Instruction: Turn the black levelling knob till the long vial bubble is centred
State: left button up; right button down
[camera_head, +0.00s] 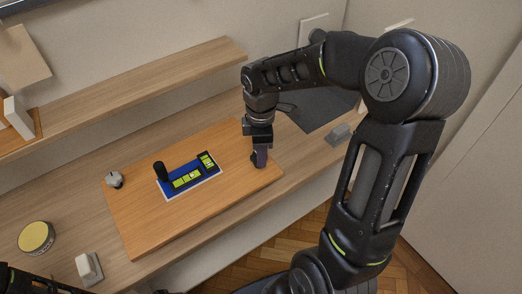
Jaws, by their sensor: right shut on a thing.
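A blue level (201,178) with a pale edge lies on the wooden board (150,228). Its long yellow-green vial (187,180) runs along the front, and a short vial (207,160) sits at its right end. The bubble is too small to place surely. A black upright cylinder (159,172) stands at the level's left end. My right gripper (259,159) points down at the board's right end, shut on the black levelling knob (254,161), which its fingers mostly hide. At the lower left only dark parts of my left arm show, its gripper outside the picture.
A round yellow-topped tin (36,238) and a white block (88,267) are near the front left. A dark panel (318,108) and a grey block (339,134) lie to the right. A raised shelf (130,88) runs behind.

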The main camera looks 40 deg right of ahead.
jog(key=shift+m, duration=0.5)
jog(key=m+b, duration=0.1)
jog(key=m, duration=0.3)
jog(key=shift+s+a+m, duration=0.1)
jog(key=shift+m, duration=0.2)
jog(key=m+b, duration=0.1)
jog(key=m, duration=0.5)
jog(key=shift+a, duration=0.15)
jog(key=m, duration=0.3)
jog(key=m+b, duration=0.1)
jog(key=m, duration=0.2)
jog(key=shift+a+m, duration=0.2)
jog(key=shift+m, duration=0.1)
jog(key=m, duration=0.2)
jog(key=m+b, duration=0.1)
jog(key=m, duration=0.2)
jog(key=shift+w+r+m, duration=0.1)
jog(key=shift+w+m, duration=0.1)
jog(key=shift+m, duration=0.1)
jog(key=c, duration=0.9)
grip_release()
jog(key=shift+s+a, duration=0.1)
